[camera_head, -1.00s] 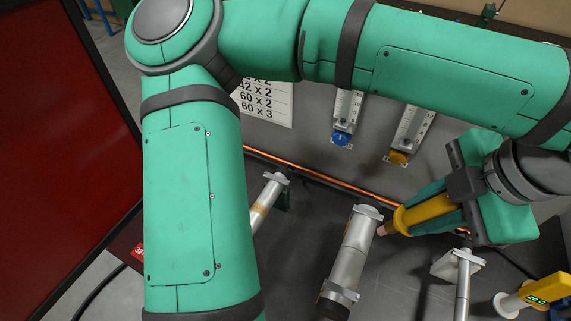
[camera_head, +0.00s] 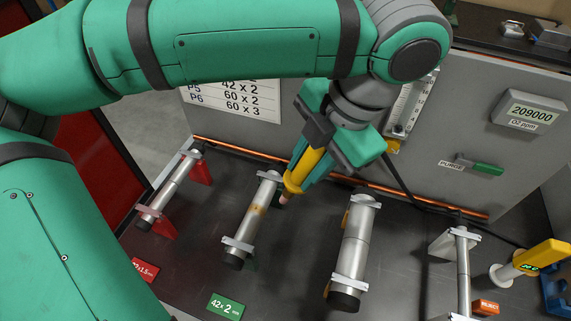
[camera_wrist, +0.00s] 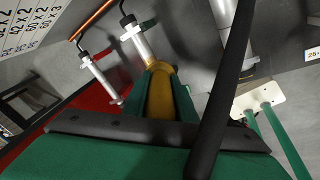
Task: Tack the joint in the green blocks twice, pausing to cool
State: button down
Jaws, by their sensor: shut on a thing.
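The tube in the green blocks (camera_head: 250,225) is second from the left, clamped at both ends, with a tan discoloured band (camera_head: 258,208) partway along it. A dark green block (camera_wrist: 150,24) shows beside its far end in the wrist view. My gripper (camera_head: 312,152) is shut on a yellow torch (camera_head: 303,172). The torch points down and left. Its pinkish tip (camera_head: 283,199) is just right of the tube, near the band; I cannot tell whether it touches. In the wrist view the yellow torch body (camera_wrist: 160,95) hides its own tip and the joint.
A tube in red blocks (camera_head: 170,190) lies to the left. A yellow handheld gauge (camera_head: 540,255) is at far right. The back panel carries an O2 meter reading 209000 (camera_head: 535,110) and a green-handled purge valve (camera_head: 488,168).

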aim_at(285, 175)
jog(key=shift+a+f, duration=0.3)
jog(key=shift+a, duration=0.1)
jog(key=shift+w+a+f, duration=0.2)
jog(key=shift+a+f, duration=0.35)
jog(key=shift+f, duration=0.3)
jog(key=shift+w+a+f, duration=0.2)
jog(key=shift+a+f, duration=0.4)
jog(key=shift+f, duration=0.25)
jog(key=shift+w+a+f, duration=0.2)
jog(key=shift+a+f, duration=0.35)
jog(key=shift+f, duration=0.3)
jog(key=shift+w+a+f, duration=0.15)
jog(key=shift+a+f, duration=0.4)
jog(key=shift+f, duration=0.2)
jog(key=shift+a+f, duration=0.15)
jog(key=shift+f, duration=0.05)
dwell(2.6)
jog(key=shift+r, duration=0.1)
dwell(0.6)
